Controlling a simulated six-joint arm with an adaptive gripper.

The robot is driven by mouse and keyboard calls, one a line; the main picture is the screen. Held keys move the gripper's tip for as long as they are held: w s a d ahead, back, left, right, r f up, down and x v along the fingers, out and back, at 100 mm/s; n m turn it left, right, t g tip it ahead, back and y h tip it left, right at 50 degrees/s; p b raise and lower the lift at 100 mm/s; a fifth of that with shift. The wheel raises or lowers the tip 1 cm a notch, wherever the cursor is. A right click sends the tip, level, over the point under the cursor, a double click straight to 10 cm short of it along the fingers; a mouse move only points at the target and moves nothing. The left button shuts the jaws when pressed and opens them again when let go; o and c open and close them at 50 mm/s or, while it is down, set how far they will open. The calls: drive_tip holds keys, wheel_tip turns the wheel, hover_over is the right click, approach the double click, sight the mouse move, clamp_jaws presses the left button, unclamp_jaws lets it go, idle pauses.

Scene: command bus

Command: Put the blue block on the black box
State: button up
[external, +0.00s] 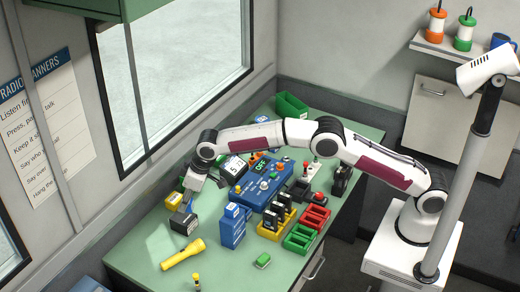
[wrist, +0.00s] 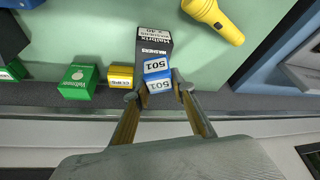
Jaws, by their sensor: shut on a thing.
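The blue block (wrist: 158,76), with white labels reading 501, sits between the fingertips of my gripper (wrist: 159,91) in the wrist view. My gripper is shut on it. The black box (wrist: 153,46), with a white label on top and the word WASHERS on its side, shows directly behind the block, partly covered by it. In the external view my gripper (external: 189,196) points down right above the black box (external: 184,224), near the window wall. The block is hard to make out there. I cannot tell whether the block touches the box.
A yellow box (wrist: 120,76) and a green box (wrist: 79,79) stand beside the black box. A yellow flashlight (external: 183,254) lies on the green table (external: 140,250). Blue boxes (external: 232,228) and a blue console (external: 262,185) stand to the right.

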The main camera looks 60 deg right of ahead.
sight(187, 221)
idle(0.4)
drive_tip(key=shift+f, duration=2.55)
drive_tip(key=shift+f, duration=0.1)
drive_tip(key=o, duration=1.1)
drive_tip(key=v, duration=1.2)
